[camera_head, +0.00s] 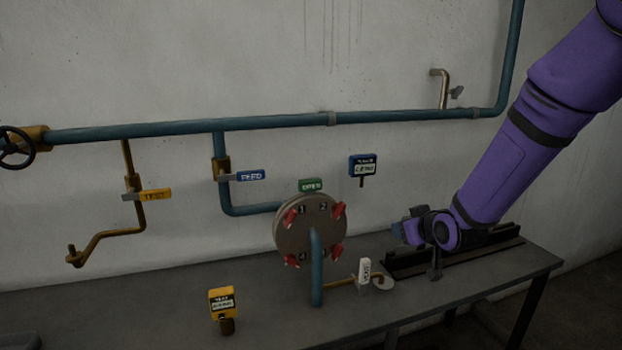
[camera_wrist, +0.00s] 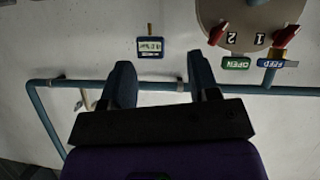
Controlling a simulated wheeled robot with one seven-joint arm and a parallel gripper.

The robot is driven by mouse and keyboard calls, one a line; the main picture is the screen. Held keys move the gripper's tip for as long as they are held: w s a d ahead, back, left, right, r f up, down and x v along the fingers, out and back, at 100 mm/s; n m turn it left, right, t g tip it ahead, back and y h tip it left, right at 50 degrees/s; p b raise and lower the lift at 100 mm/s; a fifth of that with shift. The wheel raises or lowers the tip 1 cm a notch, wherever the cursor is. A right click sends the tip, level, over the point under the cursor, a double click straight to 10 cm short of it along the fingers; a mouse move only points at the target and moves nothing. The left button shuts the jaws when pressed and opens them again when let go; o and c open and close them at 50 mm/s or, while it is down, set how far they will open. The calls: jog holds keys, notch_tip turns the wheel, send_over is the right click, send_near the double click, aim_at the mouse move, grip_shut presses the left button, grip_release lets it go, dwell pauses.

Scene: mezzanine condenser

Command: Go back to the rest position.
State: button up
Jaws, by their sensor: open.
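My purple arm reaches down from the upper right in the head view. My gripper (camera_head: 402,226) is close to the right side of the round flange cover, above the bench and apart from the cover. In the wrist view my gripper (camera_wrist: 162,75) shows two dark fingers spread apart with nothing between them. The round flange cover (camera_head: 307,238) has red clamps at its rim and numbers on its face. A green tag (camera_head: 312,185) reading OPEN sits at its top. The cover also shows upside down in the wrist view (camera_wrist: 250,22).
A grey bench (camera_head: 150,300) runs below the wall. A dark rail (camera_head: 470,253) lies behind my wrist. A white-tagged valve (camera_head: 364,271) stands near the cover. A blue gauge (camera_head: 364,165), a blue FEED handle (camera_head: 251,175), a yellow TEST handle (camera_head: 155,194) and a yellow gauge (camera_head: 222,302) are around. Blue pipe (camera_head: 270,121) crosses the wall.

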jog(key=s+d+r+m+g+h, duration=0.1)
jog(key=s+d+r+g, duration=0.15)
jog(key=s+r, duration=0.5)
jog(key=s+d+r+m+g, duration=0.1)
jog(key=s+r, duration=0.2)
jog(key=s, duration=0.6)
jog(key=s+d+r+m+g+h, duration=0.1)
jog(key=s+d+r+g, duration=0.1)
jog(key=s, duration=0.7)
jog(key=s+d+r+m+g, duration=0.1)
jog(key=s+r, duration=0.3)
jog(key=s, duration=0.6)
jog(key=shift+d+r+h, duration=0.15)
jog(key=shift+r+h, duration=0.15)
